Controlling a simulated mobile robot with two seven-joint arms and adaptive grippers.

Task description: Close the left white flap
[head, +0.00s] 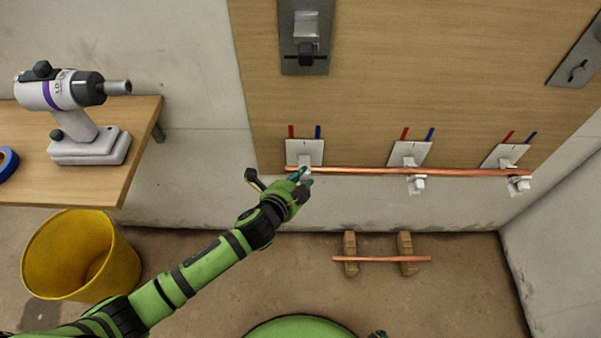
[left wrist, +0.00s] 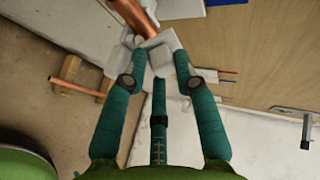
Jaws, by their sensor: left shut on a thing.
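The left white holder sits on a white plate (head: 304,150) at the left end of a long copper pipe (head: 400,171) on the wooden panel. My left gripper (head: 304,176) is at this holder, by the pipe's end. In the left wrist view its teal fingers (left wrist: 158,72) are shut on the left white flap (left wrist: 160,60), a small white block just beside the pipe (left wrist: 132,18). The fingers partly hide the flap in the head view, so its exact angle cannot be told. A small dark teal tip, perhaps my right gripper (head: 378,334), shows at the bottom edge.
A middle white flap (head: 416,186) and a right white flap (head: 518,187) show below the pipe. A short copper pipe (head: 380,259) lies on wooden blocks on the floor. A table with a power tool (head: 75,110) and a yellow bucket (head: 80,255) stand left.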

